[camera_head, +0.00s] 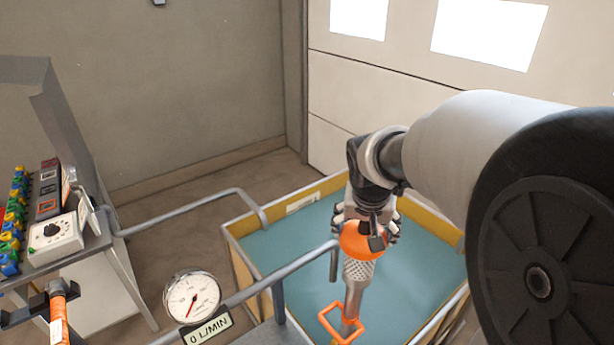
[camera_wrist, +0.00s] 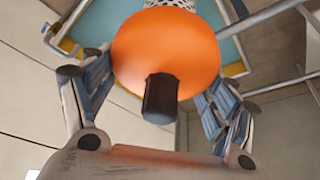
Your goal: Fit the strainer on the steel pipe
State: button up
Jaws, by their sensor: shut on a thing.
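My gripper (camera_head: 366,218) is shut on a strainer and holds it above the tank. In the head view the strainer has a rounded orange end (camera_head: 362,242), a perforated metal section (camera_head: 357,270) and a narrower lower part with an orange loop (camera_head: 341,325). In the wrist view the orange body (camera_wrist: 166,50) with a dark stub fills the space between the fingers (camera_wrist: 160,95). A grey steel pipe (camera_head: 290,268) reaches over the tank from the lower left. Its downturned end (camera_head: 333,265) is just left of the strainer, apart from it. I cannot tell their depth difference.
A yellow-rimmed tank (camera_head: 235,228) of blue-green water lies below. Another grey pipe (camera_head: 180,208) bends into it at the back left. A round gauge (camera_head: 192,297) with a "0 L/MIN" display (camera_head: 206,328) stands in front. A bench with a control box (camera_head: 55,240) is at left.

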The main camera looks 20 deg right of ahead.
jog(key=shift+f+b, duration=0.3)
jog(key=shift+f, duration=0.05)
dwell(0.3)
jog(key=shift+c, duration=0.6)
jog(key=o, duration=1.5)
jog(key=shift+r, duration=0.1)
jog(key=shift+r+p, duration=3)
jog(key=shift+r, duration=0.95)
jog(key=s+a+f+n+b, duration=0.2)
jog(key=s+a+f+b, duration=0.2)
jog(key=s+f+b, duration=0.1)
jog(key=s+a+f+n+y+b, duration=0.1)
jog(key=s+a+f+b, duration=0.3)
jog(key=s, duration=0.5)
jog(key=s+a+f+n+y+b, duration=0.1)
jog(key=s+a+f+n+b, duration=0.2)
jog(key=s+a+f+b, duration=0.2)
jog(key=shift+s+f+t+b, duration=0.3)
jog(key=shift+s+f+b, duration=0.7)
jog(key=shift+b, duration=0.8)
